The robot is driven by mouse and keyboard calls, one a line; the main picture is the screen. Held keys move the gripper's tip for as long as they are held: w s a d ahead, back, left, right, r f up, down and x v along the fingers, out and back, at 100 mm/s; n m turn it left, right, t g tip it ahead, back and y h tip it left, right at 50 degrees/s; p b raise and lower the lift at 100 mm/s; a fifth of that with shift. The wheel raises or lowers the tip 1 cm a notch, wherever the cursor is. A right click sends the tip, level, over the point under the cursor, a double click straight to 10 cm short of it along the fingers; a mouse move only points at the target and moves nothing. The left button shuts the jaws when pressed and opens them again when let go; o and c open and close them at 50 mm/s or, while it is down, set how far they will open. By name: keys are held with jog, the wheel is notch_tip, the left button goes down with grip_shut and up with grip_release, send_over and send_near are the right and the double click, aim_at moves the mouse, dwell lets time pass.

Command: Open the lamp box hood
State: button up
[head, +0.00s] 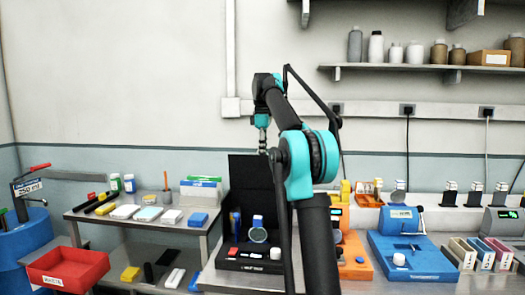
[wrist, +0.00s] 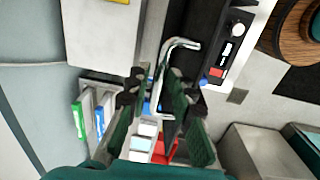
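The lamp box (head: 250,262) is a low black unit on the bench in the head view, with a red button and white lettering along its front. A tall black panel (head: 250,180), apparently its hood, stands upright behind it. My gripper (head: 262,150) points down near the panel's top edge. In the wrist view, a bent silver handle (wrist: 182,43) runs beside the black unit and down between the two dark green fingers of my gripper (wrist: 155,105). The fingers look apart, with a gap around the handle. Whether either finger touches it is unclear.
A small blue bottle (head: 236,222) and a round lens-like piece (head: 258,235) stand at the lamp box. An orange device (head: 355,262) and a blue device (head: 412,258) are to its right. A side shelf (head: 140,228) with small items is to its left. A red bin (head: 68,268) is at far left.

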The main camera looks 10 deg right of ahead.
jog(key=shift+o, duration=0.4)
jog(key=shift+s+a+r, duration=0.15)
jog(key=shift+s+r, duration=0.1)
